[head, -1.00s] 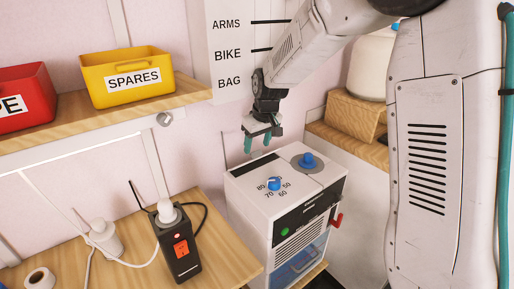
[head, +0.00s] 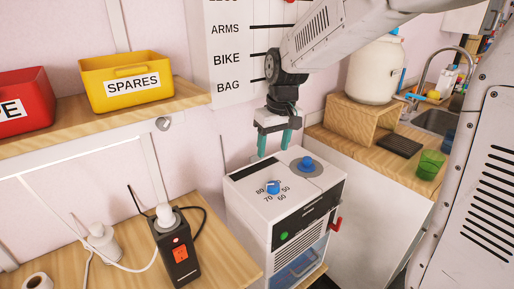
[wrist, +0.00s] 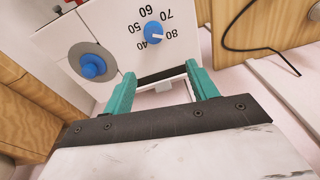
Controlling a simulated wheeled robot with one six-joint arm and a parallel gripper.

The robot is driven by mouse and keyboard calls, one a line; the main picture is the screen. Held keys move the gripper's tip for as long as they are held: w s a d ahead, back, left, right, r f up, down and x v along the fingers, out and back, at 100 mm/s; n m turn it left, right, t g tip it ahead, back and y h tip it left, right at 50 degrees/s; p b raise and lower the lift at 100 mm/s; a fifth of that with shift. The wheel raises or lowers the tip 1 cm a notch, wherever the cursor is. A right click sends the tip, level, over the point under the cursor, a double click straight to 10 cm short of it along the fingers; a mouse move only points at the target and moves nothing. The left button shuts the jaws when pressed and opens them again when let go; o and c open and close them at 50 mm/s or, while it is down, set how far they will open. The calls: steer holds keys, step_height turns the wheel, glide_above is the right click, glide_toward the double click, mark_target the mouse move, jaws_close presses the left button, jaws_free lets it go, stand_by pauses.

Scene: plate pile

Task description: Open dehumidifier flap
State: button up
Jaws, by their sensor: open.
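The dehumidifier (head: 255,195) is a white box on the floor side of the bench, with a dark front strip. On its top are a blue dial (head: 273,187) with printed numbers and a blue knob (head: 306,163) on a round grey disc (head: 299,168). The dial (wrist: 154,32) and knob (wrist: 93,66) also show in the wrist view. I cannot tell which part is the flap; the disc lies flat. My gripper (head: 274,144) points down above the back of the box, its teal fingers (wrist: 160,85) apart and empty. It appears clear of the knob and dial.
A red lever (head: 336,224) sticks out at the box's right side. A black switch box (head: 177,255) with cables stands on the left bench. At the right are a wooden stand (head: 352,110) with a white canister (head: 374,70), a green cup (head: 430,164) and a sink.

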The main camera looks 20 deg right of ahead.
steer(key=s+d+r+m, duration=0.1)
steer(key=s+r, duration=0.1)
steer(key=s, duration=1)
steer(key=s+d+r+m, duration=0.1)
steer(key=s+r, duration=0.1)
steer(key=s, duration=1.1)
steer(key=n+t, duration=0.3)
glide_toward(256, 157)
steer(key=shift+y, duration=0.4)
steer(key=x, duration=0.8)
steer(key=shift+w+d+f, duration=0.1)
steer(key=shift+w+d, duration=0.1)
steer(key=shift+w, duration=0.15)
